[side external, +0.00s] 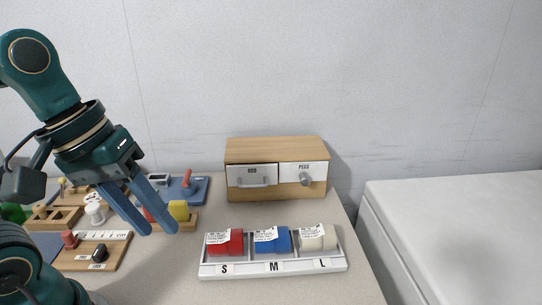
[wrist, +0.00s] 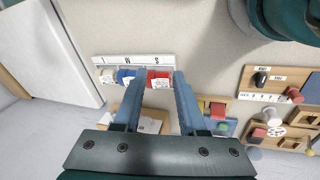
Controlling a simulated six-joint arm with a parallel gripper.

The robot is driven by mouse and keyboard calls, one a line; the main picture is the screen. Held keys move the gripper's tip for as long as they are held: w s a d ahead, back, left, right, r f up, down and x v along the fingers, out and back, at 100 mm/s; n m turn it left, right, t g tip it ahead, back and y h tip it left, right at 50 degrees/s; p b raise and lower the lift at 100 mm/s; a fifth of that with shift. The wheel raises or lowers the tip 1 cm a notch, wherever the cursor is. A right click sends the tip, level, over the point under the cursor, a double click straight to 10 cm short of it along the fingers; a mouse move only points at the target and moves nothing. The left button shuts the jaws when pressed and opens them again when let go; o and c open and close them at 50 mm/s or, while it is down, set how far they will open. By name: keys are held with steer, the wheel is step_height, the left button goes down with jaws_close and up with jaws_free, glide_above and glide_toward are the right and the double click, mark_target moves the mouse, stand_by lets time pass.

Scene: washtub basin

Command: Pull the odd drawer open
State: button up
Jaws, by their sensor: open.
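The wooden drawer box (side external: 277,150) stands at the back of the table against the wall in the side external view. Its left drawer is the odd drawer (side external: 251,170), with a white front and a bar handle (side external: 252,183); it looks shut. The right drawer (side external: 304,172) is labelled PEGS and has a round knob (side external: 306,179). My gripper (side external: 157,230) is open and empty, pointing down, to the left of the box and apart from it. In the wrist view my gripper (wrist: 157,75) partly covers the box (wrist: 151,121).
A white S/M/L tray (side external: 273,270) with red, blue and cream blocks lies in front of the box. Wooden boards and small pieces (side external: 103,250) crowd the left side. A white surface (side external: 455,235) stands right of the table. A strip between tray and box is clear.

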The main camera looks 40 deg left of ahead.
steer(key=w+a+n+h, duration=0.3)
steer(key=a+n, duration=0.4)
steer(key=n, duration=0.1)
steer(key=w+a+n+t+h, duration=0.1)
steer(key=w+a+n, duration=0.3)
steer(key=a+n, duration=0.4)
steer(key=shift+w+a+f+n+h, duration=0.3)
steer(key=shift+n+h, duration=0.4)
steer(key=shift+h, duration=0.2)
